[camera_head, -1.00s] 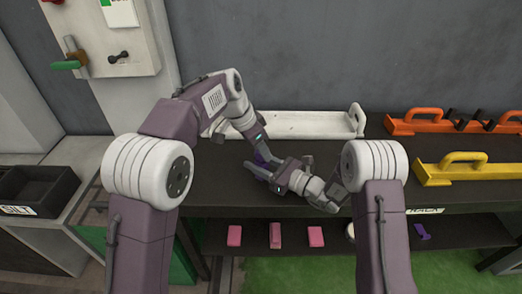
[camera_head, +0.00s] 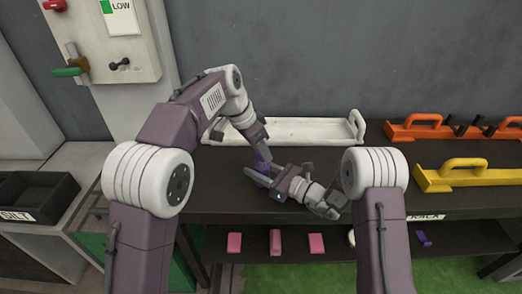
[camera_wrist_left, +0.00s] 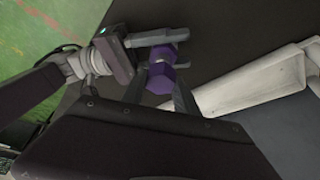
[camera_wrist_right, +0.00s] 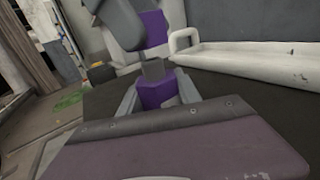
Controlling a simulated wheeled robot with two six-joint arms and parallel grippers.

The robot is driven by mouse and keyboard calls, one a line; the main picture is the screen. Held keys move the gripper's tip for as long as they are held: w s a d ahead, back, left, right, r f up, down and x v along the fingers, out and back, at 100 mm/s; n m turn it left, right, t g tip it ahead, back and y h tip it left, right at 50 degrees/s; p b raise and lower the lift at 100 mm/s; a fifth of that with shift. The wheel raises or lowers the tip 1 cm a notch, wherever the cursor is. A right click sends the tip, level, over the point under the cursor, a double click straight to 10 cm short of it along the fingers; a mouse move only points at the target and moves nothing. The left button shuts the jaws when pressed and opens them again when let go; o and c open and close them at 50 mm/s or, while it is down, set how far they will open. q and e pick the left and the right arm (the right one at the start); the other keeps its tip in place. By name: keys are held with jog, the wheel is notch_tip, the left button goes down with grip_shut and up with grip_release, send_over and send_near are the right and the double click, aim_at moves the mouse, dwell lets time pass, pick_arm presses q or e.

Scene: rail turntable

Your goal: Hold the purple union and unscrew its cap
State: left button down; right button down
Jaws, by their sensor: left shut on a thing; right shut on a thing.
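The purple union (camera_head: 262,158) is upright between my two grippers above the dark bench. My left gripper (camera_head: 262,150) comes from above and is shut on its upper end. My right gripper (camera_head: 257,176) comes from the right and is shut on its lower end. In the left wrist view, the union (camera_wrist_left: 160,80) shows two purple ends with a paler middle between them. Which end is the cap is unclear.
A white tray (camera_head: 300,130) with end handles lies behind the grippers. Orange (camera_head: 430,133) and yellow (camera_head: 475,178) handled holders stand at the right. Pink blocks (camera_head: 275,243) and a small purple piece (camera_head: 424,239) are on the lower shelf. A dark bin (camera_head: 35,195) is at the left.

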pick_arm(q)
jog(key=shift+r, duration=2.5)
pick_arm(e)
jog(key=c, duration=0.8)
grip_release()
jog(key=shift+o, duration=0.2)
